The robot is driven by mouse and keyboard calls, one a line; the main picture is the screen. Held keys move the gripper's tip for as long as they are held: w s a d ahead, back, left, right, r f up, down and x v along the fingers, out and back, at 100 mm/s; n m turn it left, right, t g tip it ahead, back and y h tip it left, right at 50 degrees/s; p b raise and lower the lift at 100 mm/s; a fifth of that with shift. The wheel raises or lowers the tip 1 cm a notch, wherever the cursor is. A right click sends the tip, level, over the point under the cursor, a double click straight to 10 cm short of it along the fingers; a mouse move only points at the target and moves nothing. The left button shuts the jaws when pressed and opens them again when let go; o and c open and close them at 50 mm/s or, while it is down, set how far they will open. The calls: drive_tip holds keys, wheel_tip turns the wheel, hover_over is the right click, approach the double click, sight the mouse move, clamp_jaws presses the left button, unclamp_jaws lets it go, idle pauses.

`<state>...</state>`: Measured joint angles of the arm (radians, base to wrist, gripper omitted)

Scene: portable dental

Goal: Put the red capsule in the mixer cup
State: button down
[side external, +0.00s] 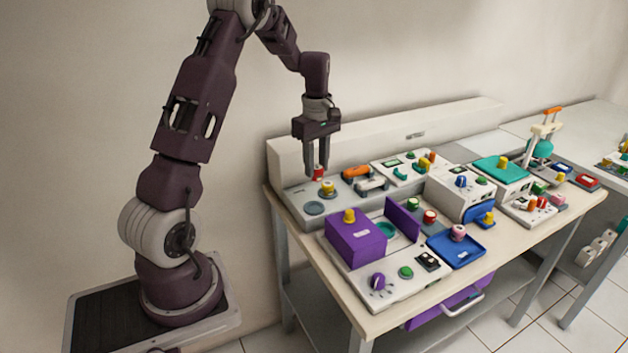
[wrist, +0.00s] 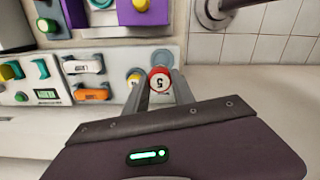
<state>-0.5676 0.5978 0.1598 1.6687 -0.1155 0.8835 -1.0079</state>
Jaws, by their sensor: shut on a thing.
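My gripper (side external: 317,165) points down over the back left of the table and is shut on the red capsule (side external: 318,173). In the wrist view the capsule (wrist: 160,79) shows its white end marked 5 between the fingertips. It appears held above the grey panel, next to a yellow capsule (side external: 327,187). The purple mixer (side external: 355,238) stands to the front right, with its purple lid panel (side external: 402,216) raised. A teal round recess, seemingly the mixer cup (side external: 386,231), lies between them, partly hidden; I cannot see whether it holds anything.
The grey panel has a dark round recess (side external: 314,208) and an orange-topped piece (side external: 355,172). A red and white capsule (side external: 429,217) stands right of the lid panel. A blue tray (side external: 470,256) holds a pink capsule (side external: 458,232). The air above the mixer is clear.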

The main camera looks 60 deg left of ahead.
drive_tip(key=w+d+f+m, duration=0.4)
drive_tip(key=w+d, duration=0.8)
drive_tip(key=d, duration=0.2)
drive_tip(key=shift+w+f, duration=0.15)
drive_tip(key=shift+f, duration=3.5)
drive_tip(key=shift+f, duration=0.1)
drive_tip(key=c, duration=1)
unclamp_jaws()
drive_tip(key=shift+o, duration=0.2)
